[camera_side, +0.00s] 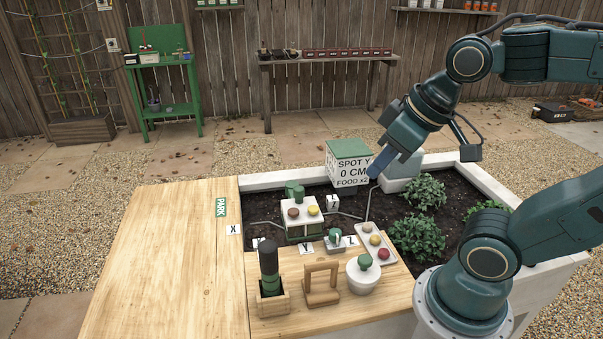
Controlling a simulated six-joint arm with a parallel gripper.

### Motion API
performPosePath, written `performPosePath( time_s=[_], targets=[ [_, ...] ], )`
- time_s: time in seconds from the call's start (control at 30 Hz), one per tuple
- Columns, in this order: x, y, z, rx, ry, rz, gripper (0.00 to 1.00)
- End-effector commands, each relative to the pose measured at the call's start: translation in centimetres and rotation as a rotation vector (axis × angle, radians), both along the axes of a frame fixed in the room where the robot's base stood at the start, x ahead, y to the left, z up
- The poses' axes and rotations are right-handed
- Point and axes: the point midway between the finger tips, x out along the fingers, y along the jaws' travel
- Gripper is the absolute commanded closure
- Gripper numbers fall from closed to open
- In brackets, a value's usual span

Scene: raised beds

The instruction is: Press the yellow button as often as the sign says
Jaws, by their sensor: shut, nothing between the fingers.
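The sign is a white box with a green lid (349,163), reading "SPOT Y", "0 CM" and "FOOD x2". A pale panel (390,262) at the bed's near edge carries a tan round piece, a yellow round button (375,240) and a red one (384,254). My gripper (367,218) is shut and empty.
A wooden block with a dark-handled tool (268,270), a wooden frame (320,284) and a white pot (363,277) stand along the near wooden top. Leafy plants (418,237) grow right of the panel. The wooden top at left (160,260) is largely clear.

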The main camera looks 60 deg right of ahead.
Motion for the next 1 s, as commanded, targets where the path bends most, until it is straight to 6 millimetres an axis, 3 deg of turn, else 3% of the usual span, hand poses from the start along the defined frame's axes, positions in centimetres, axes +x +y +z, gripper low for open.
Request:
performPosePath(
  time_s=[0.53, 1.0],
  targets=[
    [7.3, -1.7, -2.8, 0.079, 0.009, -0.009, 1.0],
    [13.1, -4.9, -6.6, 0.219, -0.026, -0.061, 1.0]
  ],
)
